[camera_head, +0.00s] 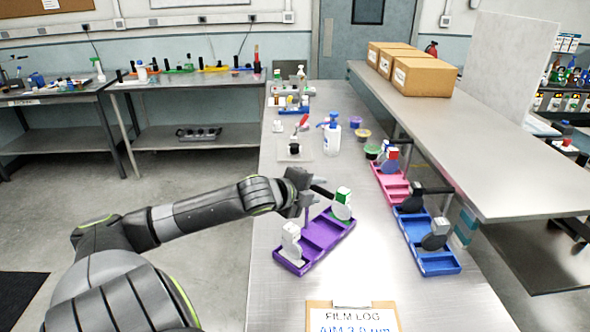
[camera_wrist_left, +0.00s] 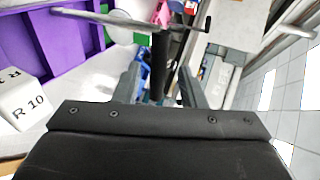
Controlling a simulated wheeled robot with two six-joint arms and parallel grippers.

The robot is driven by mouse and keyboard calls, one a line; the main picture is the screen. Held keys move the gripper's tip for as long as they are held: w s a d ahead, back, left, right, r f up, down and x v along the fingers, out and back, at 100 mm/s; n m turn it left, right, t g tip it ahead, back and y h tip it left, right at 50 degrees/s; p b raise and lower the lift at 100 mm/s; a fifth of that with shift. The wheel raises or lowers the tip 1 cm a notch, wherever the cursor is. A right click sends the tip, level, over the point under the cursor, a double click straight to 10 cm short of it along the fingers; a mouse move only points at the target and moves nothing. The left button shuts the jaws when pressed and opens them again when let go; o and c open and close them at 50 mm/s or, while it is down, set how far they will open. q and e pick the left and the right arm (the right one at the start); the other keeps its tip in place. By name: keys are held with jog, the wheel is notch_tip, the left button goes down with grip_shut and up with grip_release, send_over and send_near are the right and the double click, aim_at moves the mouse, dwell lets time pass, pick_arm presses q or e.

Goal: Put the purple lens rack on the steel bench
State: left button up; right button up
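The purple lens rack (camera_head: 326,233) sits on the steel bench, turned diagonally. A white block and disc stand at its near left end, and a green-and-white block with a disc stands at its far right end. My left gripper (camera_head: 304,190) is over the rack's back edge, at the height of its raised black handle (camera_head: 322,191). In the left wrist view, the left gripper (camera_wrist_left: 158,85) has its fingers apart, with a black bar between them and gaps showing on both sides. The purple rack (camera_wrist_left: 65,35) fills that view's upper left. My right gripper is not in view.
A blue rack (camera_head: 438,263) and a pink rack (camera_head: 390,185) stand to the right. A clipboard (camera_head: 352,316) lies in front. A white bottle (camera_head: 332,135) and small tubs stand behind. The steel bench (camera_head: 275,295) is bare at front left. A raised shelf (camera_head: 480,150) borders the right.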

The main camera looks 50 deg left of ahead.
pick_arm(q)
jog(key=p+v, duration=0.5)
jog(key=v, duration=0.3)
jog(key=shift+s+r, duration=0.15)
jog(key=shift+s, duration=0.15)
dwell(0.5)
